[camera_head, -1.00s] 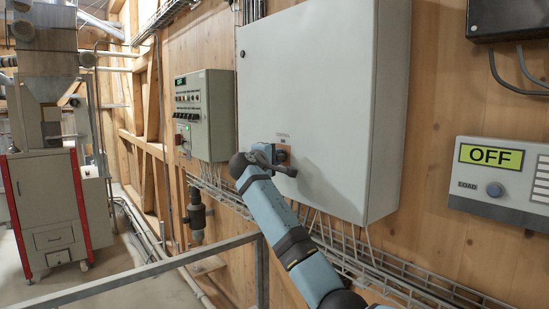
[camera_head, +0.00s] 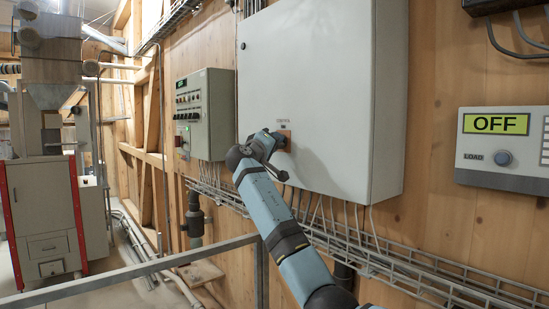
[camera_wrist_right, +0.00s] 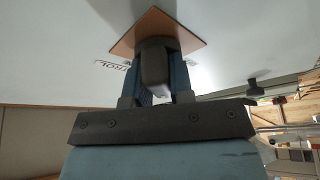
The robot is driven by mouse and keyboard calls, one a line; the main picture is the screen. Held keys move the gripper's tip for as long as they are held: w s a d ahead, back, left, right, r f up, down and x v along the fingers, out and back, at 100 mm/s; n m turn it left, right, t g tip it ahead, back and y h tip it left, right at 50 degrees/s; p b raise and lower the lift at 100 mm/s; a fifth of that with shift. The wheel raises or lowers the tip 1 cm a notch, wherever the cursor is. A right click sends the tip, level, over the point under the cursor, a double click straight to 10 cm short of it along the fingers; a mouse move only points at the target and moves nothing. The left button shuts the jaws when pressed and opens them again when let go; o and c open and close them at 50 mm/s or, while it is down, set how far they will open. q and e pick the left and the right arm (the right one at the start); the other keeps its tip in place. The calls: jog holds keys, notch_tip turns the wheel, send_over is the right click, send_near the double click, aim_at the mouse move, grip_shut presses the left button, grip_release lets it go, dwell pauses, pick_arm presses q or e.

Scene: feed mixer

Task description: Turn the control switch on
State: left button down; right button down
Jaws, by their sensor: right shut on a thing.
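The control switch is a dark knob on an orange square plate (camera_head: 285,139) on the front of the large grey cabinet (camera_head: 305,70). In the right wrist view the knob (camera_wrist_right: 155,68) stands between the two blue fingers in front of the orange plate (camera_wrist_right: 190,38). My right gripper (camera_head: 277,140) is at the switch and shut on the knob. In the right wrist view the plate looks rotated to a diamond, and the "CONTROL" label beside it is partly covered by the gripper. My left gripper is not in view.
A display box (camera_head: 505,150) at the right reads OFF and has a LOAD knob (camera_head: 502,158). A smaller control panel (camera_head: 205,115) hangs left of the cabinet. A metal railing (camera_head: 150,268) crosses the foreground, and a cable tray (camera_head: 420,262) runs below the cabinet.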

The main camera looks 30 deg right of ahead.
jog(key=m+b, duration=0.1)
jog(key=m+g+h+b, duration=0.1)
jog(key=m, duration=0.1)
jog(key=shift+f+m+b, duration=0.3)
jog(key=shift+b, duration=0.1)
jog(key=shift+m+g+h+b, duration=0.5)
jog(key=shift+m+b, duration=0.1)
jog(key=shift+m, duration=0.6)
jog(key=shift+r+m+g, duration=0.1)
jog(key=shift+m+g, duration=0.2)
jog(key=shift+m, duration=0.4)
jog(key=m+g, duration=0.1)
jog(key=m, duration=0.2)
jog(key=m+g+h+b, duration=0.1)
jog(key=m+g, duration=0.1)
jog(key=m, duration=0.2)
jog(key=shift+r, duration=0.15)
jog(key=shift+m+g, duration=0.3)
jog(key=shift+g, duration=0.1)
jog(key=c, duration=1)
grip_release()
